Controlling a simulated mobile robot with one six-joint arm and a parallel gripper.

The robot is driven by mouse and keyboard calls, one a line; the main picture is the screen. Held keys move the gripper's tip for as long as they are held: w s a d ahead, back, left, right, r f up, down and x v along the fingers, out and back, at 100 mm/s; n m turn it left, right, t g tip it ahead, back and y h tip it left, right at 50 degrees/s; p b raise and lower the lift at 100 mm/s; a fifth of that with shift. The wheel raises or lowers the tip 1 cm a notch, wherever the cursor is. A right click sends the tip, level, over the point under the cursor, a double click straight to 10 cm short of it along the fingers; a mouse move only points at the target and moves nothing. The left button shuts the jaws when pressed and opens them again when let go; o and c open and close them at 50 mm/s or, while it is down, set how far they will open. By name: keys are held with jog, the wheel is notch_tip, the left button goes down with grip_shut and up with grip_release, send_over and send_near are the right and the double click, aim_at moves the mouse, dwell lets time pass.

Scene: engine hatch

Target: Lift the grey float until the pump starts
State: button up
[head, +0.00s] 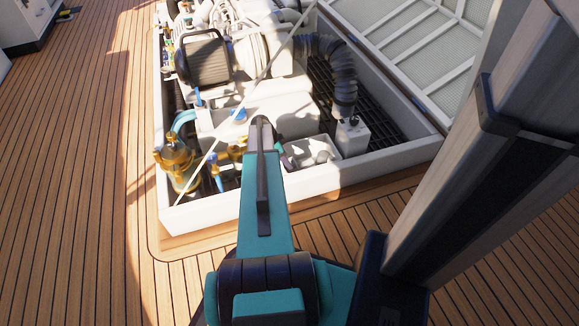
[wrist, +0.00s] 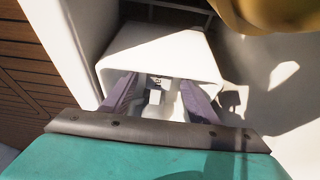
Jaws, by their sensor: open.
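In the wrist view my gripper (wrist: 160,102) is open, its two grey-purple fingers apart and pointing at a white box-like housing (wrist: 155,48). Small pale parts (wrist: 156,96) show between the fingers; I cannot tell whether one of them is the float, or whether the fingers touch anything. In the head view my arm reaches over the front wall of the hatch, and the gripper is hidden there. A white open tray (head: 296,153) sits just right of the arm. A greyish rounded piece (head: 322,157) lies in it, and I cannot tell whether it is the float.
The hatch's white rim (head: 345,175) surrounds the engine (head: 265,55). A brass strainer (head: 178,165) stands left of my arm. A white box with a black hose (head: 352,136) stands at right. A pale rod (head: 255,85) crosses diagonally. Brass (wrist: 283,12) shows close in the wrist view.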

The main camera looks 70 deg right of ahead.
aim_at(299, 166)
jog(key=b+x, duration=0.1)
jog(key=x, duration=0.4)
jog(key=shift+s+d+f+b, duration=0.1)
jog(key=shift+s+f+b, duration=0.05)
jog(key=shift+f+b, duration=0.2)
grip_shut()
jog(key=shift+d, duration=0.15)
jog(key=shift+r, duration=0.15)
